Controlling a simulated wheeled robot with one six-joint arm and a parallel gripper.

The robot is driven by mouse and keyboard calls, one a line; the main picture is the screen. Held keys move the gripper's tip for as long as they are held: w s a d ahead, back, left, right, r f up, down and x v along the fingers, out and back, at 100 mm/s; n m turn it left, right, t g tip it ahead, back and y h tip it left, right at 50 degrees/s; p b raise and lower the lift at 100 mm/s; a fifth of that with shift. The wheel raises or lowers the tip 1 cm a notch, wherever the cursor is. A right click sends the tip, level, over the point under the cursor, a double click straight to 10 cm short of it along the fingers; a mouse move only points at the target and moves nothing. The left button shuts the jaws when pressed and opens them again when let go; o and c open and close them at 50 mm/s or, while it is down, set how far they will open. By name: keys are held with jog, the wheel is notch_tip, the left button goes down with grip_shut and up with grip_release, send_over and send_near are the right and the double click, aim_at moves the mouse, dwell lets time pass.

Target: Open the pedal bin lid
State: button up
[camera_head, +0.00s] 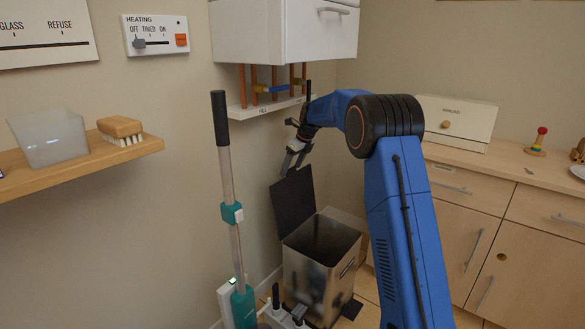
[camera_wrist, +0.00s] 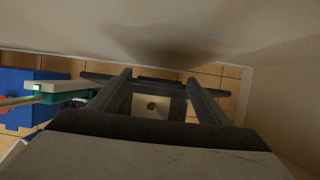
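The pedal bin (camera_head: 318,285) is a square metal bin on the floor by the wall. Its dark lid (camera_head: 293,203) stands raised, nearly upright at the back, and the bin's dark inside shows. My gripper (camera_head: 290,168) is just above the lid's top edge, pointing down; I cannot tell if it touches the lid. In the wrist view my gripper (camera_wrist: 160,88) has its two dark fingers wide apart, with nothing held between them. A pale square area with a small round spot shows between the fingers, below them.
A grey pole with a teal base (camera_head: 230,215) stands left of the bin. A wooden shelf (camera_head: 90,160) is at left; a counter with drawers (camera_head: 500,190) is at right.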

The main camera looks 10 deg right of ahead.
dwell(0.3)
jog(key=v, duration=0.5)
jog(key=s+d, duration=0.7)
jog(key=s, duration=0.2)
jog(key=shift+s+d, duration=0.2)
jog(key=shift+s, duration=0.1)
jog(key=s+a+r+n+h, duration=0.15)
jog(key=s+n, duration=0.35)
jog(key=s, duration=0.5)
jog(key=s+a+r+n, duration=0.3)
jog(key=s+n, duration=0.2)
jog(key=s, duration=0.5)
jog(key=s+a+r+n, duration=0.25)
jog(key=s+n, duration=0.25)
jog(key=s, duration=0.5)
jog(key=s+f+n, duration=0.3)
jog(key=s+n, duration=0.1)
jog(key=s, duration=0.4)
jog(key=s+f+n+h, duration=0.1)
jog(key=s+f+n, duration=0.2)
jog(key=s, duration=0.6)
jog(key=s+f+n+t, duration=0.1)
jog(key=s+f+n, duration=0.2)
jog(key=s+n, duration=0.3)
jog(key=s, duration=0.2)
jog(key=shift+s+d, duration=0.25)
jog(key=shift+s, duration=0.15)
